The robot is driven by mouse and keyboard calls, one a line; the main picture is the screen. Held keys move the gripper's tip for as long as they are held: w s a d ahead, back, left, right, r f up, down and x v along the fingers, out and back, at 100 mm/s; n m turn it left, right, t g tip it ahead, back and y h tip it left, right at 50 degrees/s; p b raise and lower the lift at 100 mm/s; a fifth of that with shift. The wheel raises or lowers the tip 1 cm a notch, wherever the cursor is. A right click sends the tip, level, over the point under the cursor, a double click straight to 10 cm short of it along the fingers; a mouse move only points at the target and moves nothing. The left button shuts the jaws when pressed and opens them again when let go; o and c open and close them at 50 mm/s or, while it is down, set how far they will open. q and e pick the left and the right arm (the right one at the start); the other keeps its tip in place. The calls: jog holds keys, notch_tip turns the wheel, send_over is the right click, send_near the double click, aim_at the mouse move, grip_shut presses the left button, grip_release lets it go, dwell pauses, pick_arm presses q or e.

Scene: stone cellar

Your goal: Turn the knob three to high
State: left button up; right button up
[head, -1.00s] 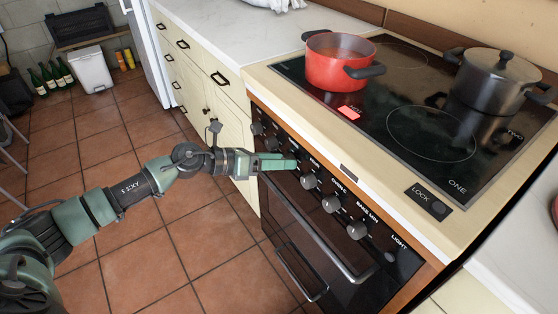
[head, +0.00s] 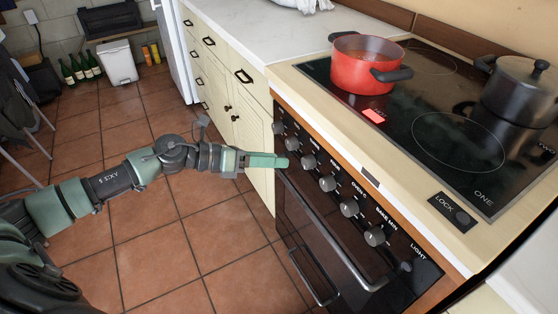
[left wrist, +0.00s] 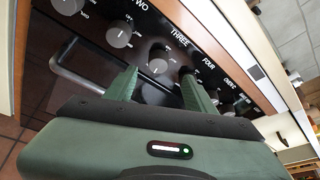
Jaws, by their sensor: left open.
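The knob marked THREE (head: 309,162) is a grey round knob on the black stove front. It also shows in the left wrist view (left wrist: 157,65), beyond the gap between my fingertips, its label at its upper right. I cannot tell its exact pointer setting. My left gripper (head: 287,161) is open and empty, with green fingers pointing at the panel just left of the knob in the head view. In the left wrist view its two fingers (left wrist: 159,73) spread either side of the knob and appear short of it. My right gripper is not in view.
Knobs TWO (left wrist: 119,34) and FOUR (left wrist: 186,75) sit close on either side. An oven handle (head: 340,255) runs below the panel. A red pot (head: 362,65) and a dark lidded pot (head: 522,90) stand on the glass cooktop (head: 400,110).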

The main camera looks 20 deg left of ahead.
aim_at(304, 164)
pick_arm(q)
jog(key=w+d+f+n+t, duration=0.1)
jog(key=n, duration=0.9)
jog(key=w+d+f+n+t, duration=0.1)
jog(key=d+n+t, duration=0.1)
jog(key=n, duration=0.9)
jog(key=w+d+f+n+t, duration=0.1)
jog(key=d+n+t, duration=0.1)
jog(key=n, duration=0.9)
jog(key=shift+w+d+f+b, duration=0.1)
jog(key=shift+d+f+b, duration=0.05)
jog(key=shift+f+b, duration=0.2)
jog(key=shift+w+d, duration=0.4)
jog(key=shift+w, duration=0.1)
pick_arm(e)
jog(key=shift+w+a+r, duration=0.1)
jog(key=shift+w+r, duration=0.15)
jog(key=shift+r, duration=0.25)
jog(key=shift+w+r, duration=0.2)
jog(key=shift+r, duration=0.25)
